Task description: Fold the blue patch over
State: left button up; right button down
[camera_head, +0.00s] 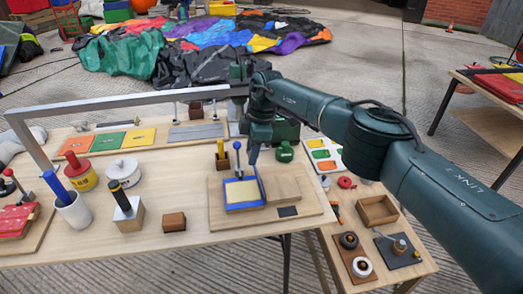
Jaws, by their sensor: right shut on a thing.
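The blue patch (259,183) shows as a blue border around a pale yellow square (241,192) on a wooden board (222,216). Its right edge appears to rise toward my right gripper (253,157). My right gripper points down just above that edge and is shut on it; the fingertips are small and the exact contact is hard to see. A blue-knobbed peg (237,146) stands just left of the fingers. A plain wooden block (284,188) lies right of the patch on the same board. My left gripper is not in view.
A grey metal bar (120,100) crosses above the table's back left. A white cup (74,211), a block with a black-handled tool (128,215) and a brown block (174,222) stand left of the board. A lower side table (400,275) is at right.

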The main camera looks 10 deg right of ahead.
jog(key=shift+a+f+b, duration=0.15)
jog(key=shift+a+b, duration=0.15)
jog(key=shift+a, duration=1.1)
jog(key=c, duration=1.1)
grip_release()
jog(key=shift+d+f, duration=0.1)
jog(key=shift+d, duration=0.05)
jog(key=v, duration=1.3)
